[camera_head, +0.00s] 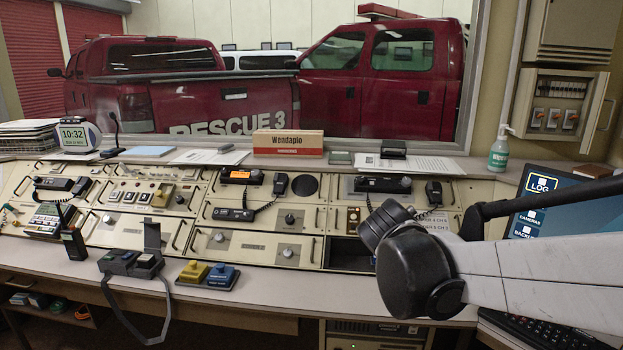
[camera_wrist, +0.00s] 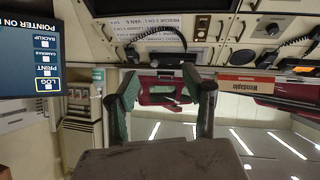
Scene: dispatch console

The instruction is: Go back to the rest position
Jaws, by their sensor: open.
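My arm reaches in from the right edge of the head view, over the right part of the console (camera_head: 280,218). Its dark rounded end shows there, but the gripper fingers cannot be made out. In the wrist view my gripper (camera_wrist: 162,78) is open, with its two fingers apart and nothing between them. That view is upside down. Beyond the fingers are the window and a red truck (camera_wrist: 160,98), with the console panels at the top.
A screen (camera_head: 540,200) and keyboard (camera_head: 550,332) stand at the right, close to my arm. A sanitizer bottle (camera_head: 499,150) and a Wendaplo box (camera_head: 288,142) stand on the back ledge.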

